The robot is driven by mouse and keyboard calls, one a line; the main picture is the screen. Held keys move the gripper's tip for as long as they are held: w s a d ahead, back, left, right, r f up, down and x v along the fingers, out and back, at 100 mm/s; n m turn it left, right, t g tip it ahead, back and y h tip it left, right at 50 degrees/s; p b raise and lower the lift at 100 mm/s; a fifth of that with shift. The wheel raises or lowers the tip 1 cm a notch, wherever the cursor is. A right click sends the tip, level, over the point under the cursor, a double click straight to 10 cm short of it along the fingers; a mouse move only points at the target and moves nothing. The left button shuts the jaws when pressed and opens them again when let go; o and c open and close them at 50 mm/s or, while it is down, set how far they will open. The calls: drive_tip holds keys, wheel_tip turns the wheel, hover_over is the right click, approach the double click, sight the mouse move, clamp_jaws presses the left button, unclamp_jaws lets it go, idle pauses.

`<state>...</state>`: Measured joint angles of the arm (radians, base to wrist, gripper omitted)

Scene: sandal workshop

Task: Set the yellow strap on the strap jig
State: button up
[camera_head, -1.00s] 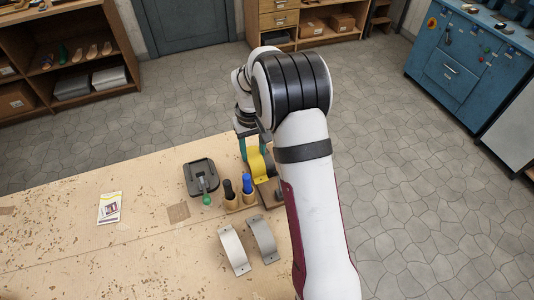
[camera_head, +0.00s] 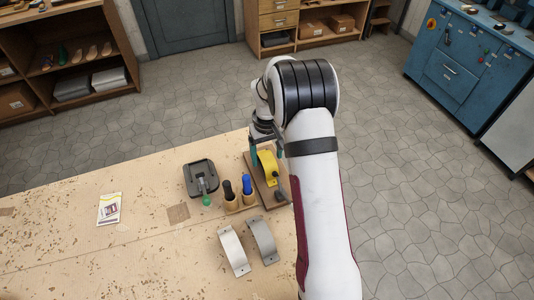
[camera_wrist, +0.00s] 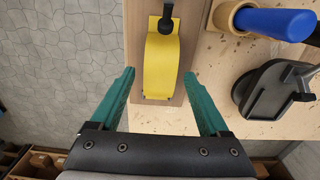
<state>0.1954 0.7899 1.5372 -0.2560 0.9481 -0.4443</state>
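The yellow strap (camera_head: 267,164) lies arched on the strap jig, a wooden board (camera_head: 254,174) at the table's far right corner. In the wrist view the strap (camera_wrist: 160,70) runs lengthwise along the board (camera_wrist: 135,50), with a black knobbed part (camera_wrist: 166,20) at its far end. What lies under the strap is hidden.
A white strap (camera_head: 234,251) and a grey strap (camera_head: 263,240) lie in front. A leaflet (camera_head: 109,208) lies left; the table's left is mostly clear.

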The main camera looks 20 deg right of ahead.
sight(267, 158)
wheel_tip(267, 158, up, 12)
drive_tip(key=s+a+r+m, duration=0.2)
drive_tip(key=s+a+r, duration=0.4)
drive_tip(key=s, duration=0.5)
drive_tip(key=s+a+f+m+y, duration=0.1)
drive_tip(key=s+a, duration=0.2)
drive_tip(key=s, duration=0.7)
drive_tip(key=s+a+m, duration=0.2)
drive_tip(key=s+a, duration=0.1)
drive_tip(key=s, duration=0.8)
drive_tip(key=shift+a+f+m+y, duration=0.25)
drive_tip(key=shift+f+m+y, duration=0.05)
drive_tip(key=shift+f+y, duration=0.1)
